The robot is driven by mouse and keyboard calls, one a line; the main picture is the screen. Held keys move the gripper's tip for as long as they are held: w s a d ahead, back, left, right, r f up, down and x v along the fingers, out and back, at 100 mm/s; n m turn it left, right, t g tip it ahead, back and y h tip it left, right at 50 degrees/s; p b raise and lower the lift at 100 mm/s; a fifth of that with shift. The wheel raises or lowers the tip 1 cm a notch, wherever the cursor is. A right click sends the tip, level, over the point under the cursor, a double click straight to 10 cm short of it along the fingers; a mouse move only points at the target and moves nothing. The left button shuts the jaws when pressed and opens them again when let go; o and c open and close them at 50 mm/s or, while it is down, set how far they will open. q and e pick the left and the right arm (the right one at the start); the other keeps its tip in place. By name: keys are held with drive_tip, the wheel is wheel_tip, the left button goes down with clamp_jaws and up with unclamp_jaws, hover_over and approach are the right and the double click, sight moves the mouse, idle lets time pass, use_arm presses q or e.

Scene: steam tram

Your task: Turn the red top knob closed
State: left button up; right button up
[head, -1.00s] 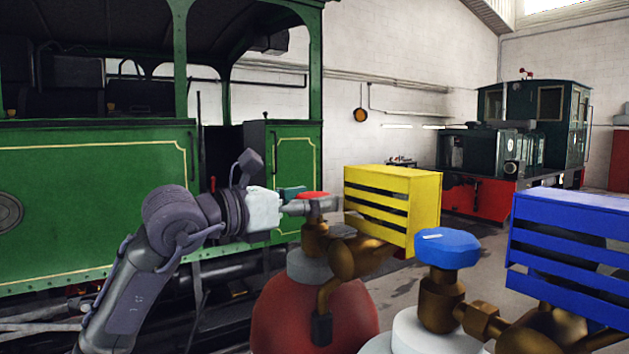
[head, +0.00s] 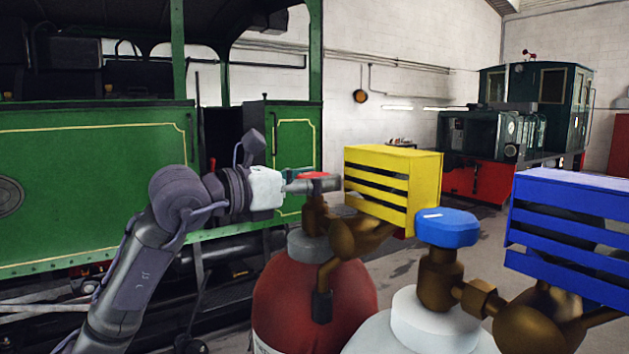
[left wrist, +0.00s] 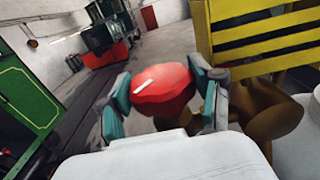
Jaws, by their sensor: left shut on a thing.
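The red top knob (left wrist: 162,90) sits between the two teal-padded fingers of my left gripper (left wrist: 165,97) in the left wrist view, with a white mark on its upper face. My left gripper (head: 318,183) is shut on the knob from the left side. In the head view only a strip of the red knob (head: 313,175) shows above the grey fingers. The knob tops a brass valve (head: 316,215) on a red gas cylinder (head: 300,290). My right gripper is not in view.
A yellow slatted box (head: 385,185) stands just right of the held knob. A blue knob (head: 446,228) on a white-topped cylinder (head: 425,318) and a blue slatted box (head: 570,235) are farther right. A green tram (head: 90,190) stands behind my left arm.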

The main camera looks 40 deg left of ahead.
use_arm(q)
drive_tip(key=shift+a+m+g+h+b, duration=0.1)
drive_tip(key=shift+m+g+h+b, duration=0.2)
drive_tip(key=shift+m+g+h, duration=0.55)
drive_tip(key=m+g+h, duration=0.1)
drive_tip(key=h, duration=0.2)
drive_tip(key=shift+r+m, duration=0.1)
drive_tip(key=shift+m, duration=0.25)
drive_tip(key=m+g+h+p, duration=0.1)
drive_tip(key=m+g+h, duration=0.1)
drive_tip(key=g, duration=0.1)
drive_tip(key=m+g+h, duration=0.3)
drive_tip(key=shift+w+r+m+g+p, duration=0.1)
drive_tip(key=shift+r+m+g+p, duration=0.05)
drive_tip(key=shift+m+g+p, duration=0.2)
drive_tip(key=m+g, duration=0.2)
drive_tip(key=g, duration=0.2)
drive_tip(key=m+g+h, duration=0.1)
drive_tip(key=m+g, duration=0.2)
drive_tip(key=shift+g+h, duration=0.25)
drive_tip(key=shift+g, duration=0.15)
drive_tip(key=shift+m+g, duration=0.95)
drive_tip(key=shift+g, duration=0.95)
drive_tip(key=o, duration=0.9)
drive_tip(key=shift+f, duration=0.2)
